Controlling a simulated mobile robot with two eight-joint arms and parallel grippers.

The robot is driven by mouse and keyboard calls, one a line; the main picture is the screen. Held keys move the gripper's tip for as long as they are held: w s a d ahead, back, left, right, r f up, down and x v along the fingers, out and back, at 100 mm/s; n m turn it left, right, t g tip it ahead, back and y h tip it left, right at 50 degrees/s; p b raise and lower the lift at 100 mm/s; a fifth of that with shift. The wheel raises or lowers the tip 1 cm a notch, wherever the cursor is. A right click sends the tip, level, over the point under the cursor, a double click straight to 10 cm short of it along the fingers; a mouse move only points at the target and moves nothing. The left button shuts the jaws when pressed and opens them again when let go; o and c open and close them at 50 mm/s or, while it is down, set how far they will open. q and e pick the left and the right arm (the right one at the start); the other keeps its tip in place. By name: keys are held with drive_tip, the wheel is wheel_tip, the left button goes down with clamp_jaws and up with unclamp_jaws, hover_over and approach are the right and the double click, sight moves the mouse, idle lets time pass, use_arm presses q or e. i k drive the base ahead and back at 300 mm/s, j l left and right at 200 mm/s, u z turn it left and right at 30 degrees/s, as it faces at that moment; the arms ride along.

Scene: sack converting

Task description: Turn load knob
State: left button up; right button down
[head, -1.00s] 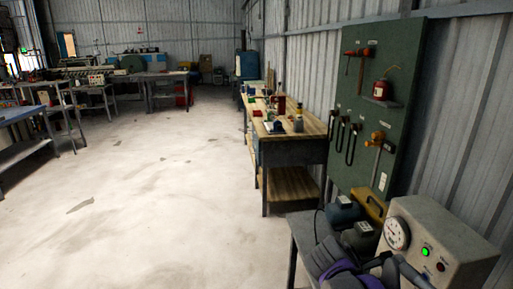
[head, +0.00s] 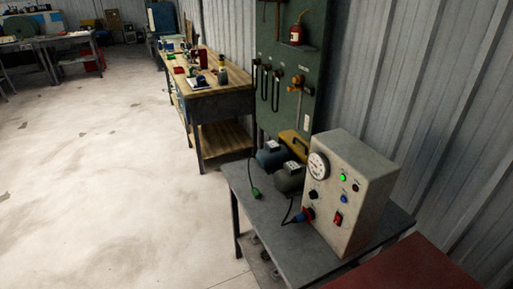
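A beige control box (head: 370,190) stands on a grey table at the lower right. Its front carries a round white gauge (head: 318,165), a lit green lamp (head: 343,177), a small dark red button (head: 355,188) and a blue button (head: 344,199). A small black knob (head: 313,194) sits below the gauge. A red rocker switch (head: 338,218) is lower on the front. Which control is the load knob is not readable. A red and blue plug (head: 308,214) sits at the lower left of the front. Neither gripper is in view.
The grey table (head: 285,232) holds two motors (head: 271,155) behind the box and a green plug (head: 256,194) on a cable. A yellow case (head: 294,143) stands behind them. A green tool board (head: 290,80) is on the wall. Floor to the left is clear.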

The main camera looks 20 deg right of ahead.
sight(313, 195)
drive_tip(key=i+j+z, duration=0.15)
drive_tip(key=i+z, duration=0.3)
drive_tip(key=i+j+z, duration=0.2)
drive_tip(key=z, duration=0.25)
drive_tip(key=i+j+z, duration=0.25)
drive_tip(key=j+z, duration=0.2)
